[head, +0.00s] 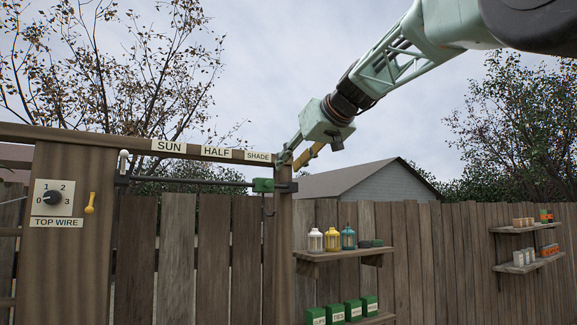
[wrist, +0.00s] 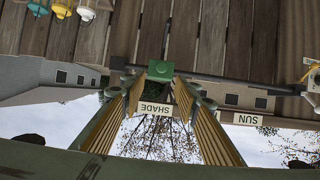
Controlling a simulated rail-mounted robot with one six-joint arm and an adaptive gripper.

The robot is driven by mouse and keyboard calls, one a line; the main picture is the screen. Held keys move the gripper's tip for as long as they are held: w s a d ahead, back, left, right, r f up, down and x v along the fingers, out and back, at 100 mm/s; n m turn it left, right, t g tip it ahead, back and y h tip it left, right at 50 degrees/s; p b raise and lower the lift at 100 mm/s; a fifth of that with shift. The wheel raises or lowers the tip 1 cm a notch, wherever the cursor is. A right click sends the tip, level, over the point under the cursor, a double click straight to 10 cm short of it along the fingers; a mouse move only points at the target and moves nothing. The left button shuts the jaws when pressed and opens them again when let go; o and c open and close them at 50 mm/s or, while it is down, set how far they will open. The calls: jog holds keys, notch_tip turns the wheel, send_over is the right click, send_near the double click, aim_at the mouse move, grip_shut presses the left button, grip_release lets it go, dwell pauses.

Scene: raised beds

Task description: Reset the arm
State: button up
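My gripper (head: 291,163) is raised in front of the right post's top, near the SHADE label (head: 258,156). In the wrist view its two fingers (wrist: 161,86) are spread with a gap between them. A green slider block (head: 263,185) sits at the right end of a dark rail (head: 190,182), below the SHADE label. In the wrist view the block (wrist: 160,71) lies just beyond the fingertips, in line with the gap, and no contact shows. The fingers appear empty. My arm reaches in from the upper right.
A post at left carries a TOP WIRE dial (head: 53,197) and a yellow handle (head: 90,203). SUN (head: 169,146) and HALF (head: 216,152) labels line the beam. Lanterns (head: 332,239) stand on a shelf (head: 345,253), with green boxes (head: 353,310) below. Open sky lies above the fence.

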dwell(0.6)
jog(key=s+d+f+m+g+h+b, duration=0.2)
jog(key=s+d+f, duration=0.5)
jog(key=s+f, duration=1.2)
jog(key=s+d+f+m+g+h+b, duration=0.2)
jog(key=s+d+f, duration=0.4)
jog(key=s+f, duration=1.4)
jog(key=s+d+f+m+g+h+b, duration=0.2)
jog(key=s+d+f, duration=0.5)
jog(key=s+f, duration=1.2)
jog(key=s+g+b, duration=0.1)
jog(key=s+b, duration=0.1)
jog(key=s, duration=0.1)
jog(key=shift+s+d+f+g+h, duration=0.15)
jog(key=shift+s+d+g+h, duration=0.15)
jog(key=shift+s, duration=0.1)
notch_tip(320, 180, up, 23)
jog(key=p, duration=2.3)
jog(key=shift+a+f, duration=0.1)
